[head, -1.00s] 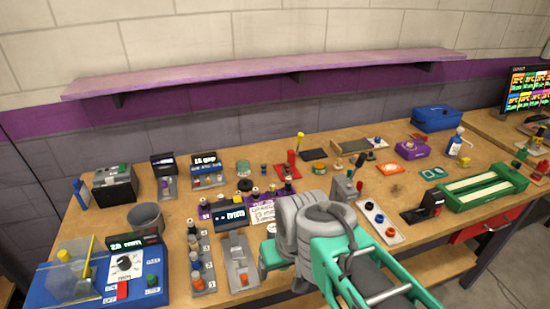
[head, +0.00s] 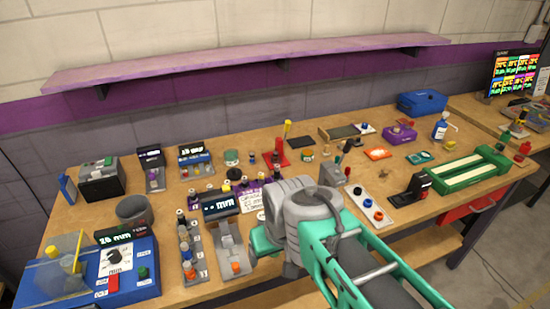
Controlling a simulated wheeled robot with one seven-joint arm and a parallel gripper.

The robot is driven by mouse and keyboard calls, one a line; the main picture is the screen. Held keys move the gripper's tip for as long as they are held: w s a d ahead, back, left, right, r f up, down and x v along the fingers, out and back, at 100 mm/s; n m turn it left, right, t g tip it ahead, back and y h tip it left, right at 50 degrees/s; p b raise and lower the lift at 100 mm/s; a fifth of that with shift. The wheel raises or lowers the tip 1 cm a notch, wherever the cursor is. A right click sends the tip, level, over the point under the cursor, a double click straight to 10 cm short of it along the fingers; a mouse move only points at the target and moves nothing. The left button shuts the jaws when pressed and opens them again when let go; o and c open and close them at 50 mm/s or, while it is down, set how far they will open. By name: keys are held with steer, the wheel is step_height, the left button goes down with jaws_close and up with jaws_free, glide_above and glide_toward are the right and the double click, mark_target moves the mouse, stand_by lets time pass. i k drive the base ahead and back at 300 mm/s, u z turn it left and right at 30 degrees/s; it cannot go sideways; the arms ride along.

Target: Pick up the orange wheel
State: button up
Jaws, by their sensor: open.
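A small orange wheel (head: 236,267) sits at the front end of a grey slotted track (head: 229,247) near the front edge of the bench. My gripper (head: 265,242) is just to the right of the track, with a green finger part showing. It is open and apart from the wheel. Its far side and fingertips are mostly hidden behind my grey wrist. Another small orange piece (head: 190,275) stands at the front of the numbered grey strip to the left of the track.
A small display (head: 220,202) stands behind the track. A white plate with coloured knobs (head: 375,208) and a green tray (head: 465,175) lie to the right. A shelf (head: 250,65) runs above.

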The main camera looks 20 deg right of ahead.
mark_target(275, 154)
steer(key=u, duration=1.05)
steer(key=k, duration=0.7)
steer(key=z, duration=0.55)
steer(key=i, duration=1)
